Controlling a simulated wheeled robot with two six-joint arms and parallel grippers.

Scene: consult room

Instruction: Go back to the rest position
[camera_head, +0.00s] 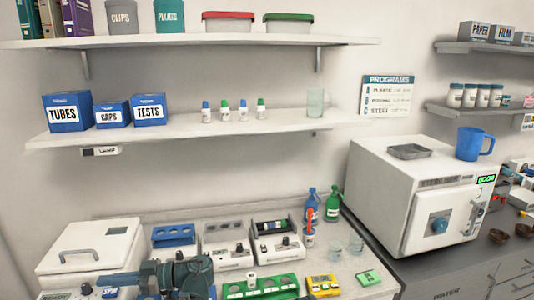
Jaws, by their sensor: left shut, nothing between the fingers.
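My left gripper (118,280) is low in the picture, in front of the white lidded machine (90,250) at the left end of the counter. Its dark fingers are shut and hold nothing. My dark arm link shows beside it at the bottom edge and hides part of the counter. My right gripper is not in view.
Blue and green bottles (333,204), clear cups and a yellow device (323,287) stand further right. Shelves (200,132) hang above. A white oven (425,195) stands at right.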

